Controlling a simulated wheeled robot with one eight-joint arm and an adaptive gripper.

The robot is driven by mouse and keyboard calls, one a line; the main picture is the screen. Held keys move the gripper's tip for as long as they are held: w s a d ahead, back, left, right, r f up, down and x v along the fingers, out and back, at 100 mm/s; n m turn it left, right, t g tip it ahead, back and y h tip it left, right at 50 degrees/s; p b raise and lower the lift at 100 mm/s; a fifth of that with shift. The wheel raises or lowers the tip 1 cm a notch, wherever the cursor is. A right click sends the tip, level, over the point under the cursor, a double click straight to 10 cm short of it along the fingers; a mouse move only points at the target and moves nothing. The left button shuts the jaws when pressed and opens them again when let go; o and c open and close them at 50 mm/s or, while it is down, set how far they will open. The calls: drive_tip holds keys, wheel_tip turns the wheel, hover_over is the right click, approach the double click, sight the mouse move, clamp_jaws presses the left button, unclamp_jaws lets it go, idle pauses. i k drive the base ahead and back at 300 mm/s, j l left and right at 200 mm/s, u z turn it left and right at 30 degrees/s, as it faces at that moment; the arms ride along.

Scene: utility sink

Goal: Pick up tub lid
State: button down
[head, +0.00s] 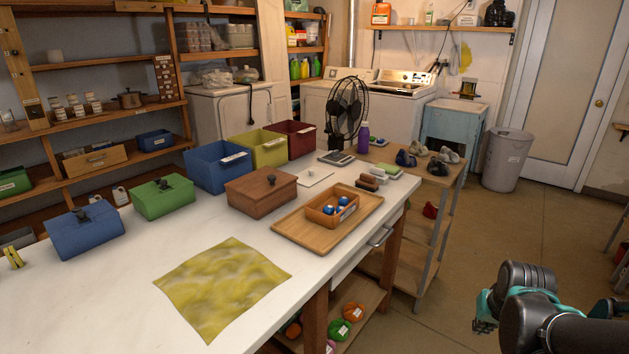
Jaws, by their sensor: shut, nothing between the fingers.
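A flat pale lid with a small knob (314,178) lies on the white table, behind the brown wooden box and the tray; it looks like the tub lid. An open orange-brown tub (332,207) with blue balls in it stands on a wooden tray. My gripper (484,312) is at the lower right, over the floor, well away from the table and the lid. It is shut and empty, partly hidden by my own arm.
The white table (140,270) also holds lidded blue (85,232), green (163,198) and brown (261,193) boxes, several open bins, and a yellow cloth (222,285). A side table with shoes and a black fan (345,107) stand beyond. The floor at right is mostly clear.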

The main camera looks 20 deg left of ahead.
sight(312, 175)
drive_tip(key=i+l+u, duration=0.15)
drive_tip(key=u, duration=1.2)
drive_tip(key=l+u, duration=0.35)
drive_tip(key=l, duration=0.4)
drive_tip(key=l+u, duration=0.35)
drive_tip(key=l, duration=0.4)
drive_tip(key=l+u, duration=0.35)
drive_tip(key=l, duration=0.4)
